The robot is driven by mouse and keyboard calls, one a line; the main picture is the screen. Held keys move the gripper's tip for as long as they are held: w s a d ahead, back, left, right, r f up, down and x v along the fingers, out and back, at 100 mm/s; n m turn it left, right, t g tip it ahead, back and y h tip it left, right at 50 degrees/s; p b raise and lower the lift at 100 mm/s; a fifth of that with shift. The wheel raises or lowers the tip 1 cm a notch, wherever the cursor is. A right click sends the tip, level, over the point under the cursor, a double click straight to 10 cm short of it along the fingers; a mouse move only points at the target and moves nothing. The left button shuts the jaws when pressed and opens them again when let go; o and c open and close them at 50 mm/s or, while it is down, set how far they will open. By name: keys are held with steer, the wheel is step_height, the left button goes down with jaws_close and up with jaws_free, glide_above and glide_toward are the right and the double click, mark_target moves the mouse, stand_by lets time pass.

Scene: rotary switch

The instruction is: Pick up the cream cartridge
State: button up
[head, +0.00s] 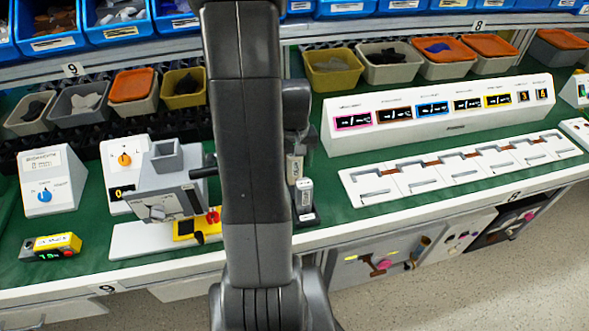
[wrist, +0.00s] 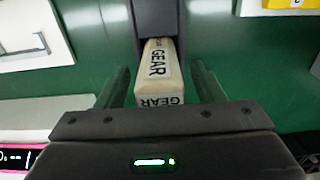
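The cream cartridge (wrist: 143,62), with black "GEAR" lettering on white labels, sits at the end of a dark holder in the wrist view. My gripper (wrist: 162,80) has one dark finger on each side of it, with a green gap between finger and cartridge on both sides. The gripper is open and does not visibly touch it. In the head view my arm hides much of the gripper. A pale labelled cartridge (head: 304,194) stands in the black holder (head: 309,217) just right of my arm. Another pale labelled piece (head: 294,167) shows just behind it, below the gripper.
A white console with displays (head: 440,118) and a row of white slotted plates (head: 460,168) stand to the right. Bins line the back. Bare green mat lies around the holder.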

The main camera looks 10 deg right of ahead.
steer(key=c, duration=1.2)
steer(key=shift+o, duration=0.2)
steer(key=shift+r, duration=0.1)
